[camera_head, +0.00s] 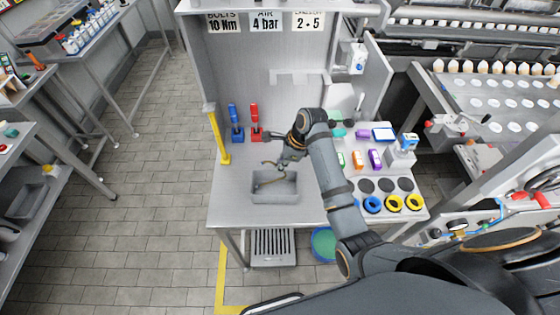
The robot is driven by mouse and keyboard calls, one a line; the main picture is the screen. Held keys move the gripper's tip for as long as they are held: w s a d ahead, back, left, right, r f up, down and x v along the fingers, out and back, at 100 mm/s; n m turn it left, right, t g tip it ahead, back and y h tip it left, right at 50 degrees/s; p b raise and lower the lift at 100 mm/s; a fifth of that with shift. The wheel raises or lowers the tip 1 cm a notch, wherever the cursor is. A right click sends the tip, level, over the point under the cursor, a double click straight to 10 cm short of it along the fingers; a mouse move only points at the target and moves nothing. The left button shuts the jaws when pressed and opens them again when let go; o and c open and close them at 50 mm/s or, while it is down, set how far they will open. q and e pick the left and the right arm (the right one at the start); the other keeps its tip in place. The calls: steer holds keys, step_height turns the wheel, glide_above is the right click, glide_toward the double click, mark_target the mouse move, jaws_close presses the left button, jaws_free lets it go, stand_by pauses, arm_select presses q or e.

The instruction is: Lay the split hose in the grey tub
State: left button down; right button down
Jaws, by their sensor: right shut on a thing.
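The grey tub (276,198) stands on the front part of the grey workbench, left of my right arm. My right gripper (281,163) is at the tub's back edge, above it as seen from the head, and is shut on a thin tan hose. The hose (267,182) curves down from the gripper and shows against the inside of the tub. Whether it touches the tub's floor I cannot tell, and the split is too small to make out. My left gripper is not in view.
A yellow post (219,137) stands at the bench's left edge. Blue (236,124) and red (256,122) tools stand behind the tub. Right of my arm, a white panel holds coloured items and rings (393,203). The bench left of the tub is clear.

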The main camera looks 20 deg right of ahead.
steer(key=shift+f, duration=0.1)
steer(key=c, duration=1.5)
jaws_free()
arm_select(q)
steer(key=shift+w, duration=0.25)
arm_select(e)
steer(key=shift+o, duration=0.3)
steer(key=o, duration=0.5)
steer(key=shift+p+v, duration=0.35)
steer(key=shift+v, duration=0.85)
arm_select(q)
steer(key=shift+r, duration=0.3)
arm_select(e)
steer(key=shift+v, duration=2.35)
